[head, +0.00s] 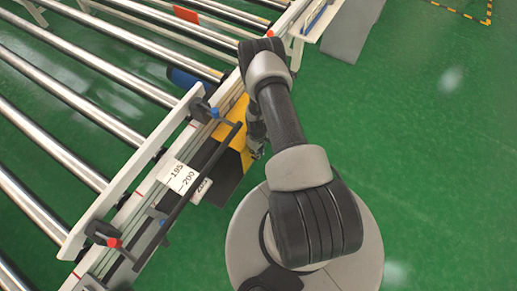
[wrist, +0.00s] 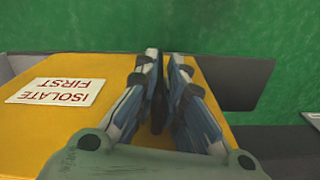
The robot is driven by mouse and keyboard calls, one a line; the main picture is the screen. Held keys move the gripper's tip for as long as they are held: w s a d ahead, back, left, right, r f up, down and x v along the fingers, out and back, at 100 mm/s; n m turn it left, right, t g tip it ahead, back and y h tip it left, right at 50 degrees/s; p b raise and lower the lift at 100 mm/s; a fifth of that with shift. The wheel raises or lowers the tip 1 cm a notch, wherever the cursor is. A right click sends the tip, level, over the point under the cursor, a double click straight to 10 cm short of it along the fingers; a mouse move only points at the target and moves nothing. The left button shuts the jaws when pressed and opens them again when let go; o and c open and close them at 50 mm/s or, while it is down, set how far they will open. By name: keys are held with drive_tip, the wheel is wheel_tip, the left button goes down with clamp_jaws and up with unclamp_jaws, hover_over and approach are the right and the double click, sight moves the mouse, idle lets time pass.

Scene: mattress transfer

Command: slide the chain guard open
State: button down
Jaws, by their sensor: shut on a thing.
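The chain guard (head: 226,131) is a yellow panel on the side of the roller conveyor, partly behind my arm in the head view. In the wrist view the yellow guard (wrist: 60,125) fills the lower left and carries a white label (wrist: 60,91) reading "ISOLATE FIRST". My gripper (head: 257,151) is at the guard's outer side. In the wrist view my gripper (wrist: 167,60) has its two fingers close together over the yellow panel, shut on a narrow dark part between them, apparently the guard's handle. The fingers hide most of that part.
The conveyor's steel rollers (head: 55,90) lie to the left. The green floor (head: 430,130) at right is open.

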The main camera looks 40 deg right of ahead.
drive_tip(key=c, duration=1.7)
unclamp_jaws()
drive_tip(key=shift+d, duration=0.15)
wheel_tip(320, 180, up, 12)
drive_tip(key=shift+r, duration=0.1)
drive_tip(key=shift+c, duration=0.3)
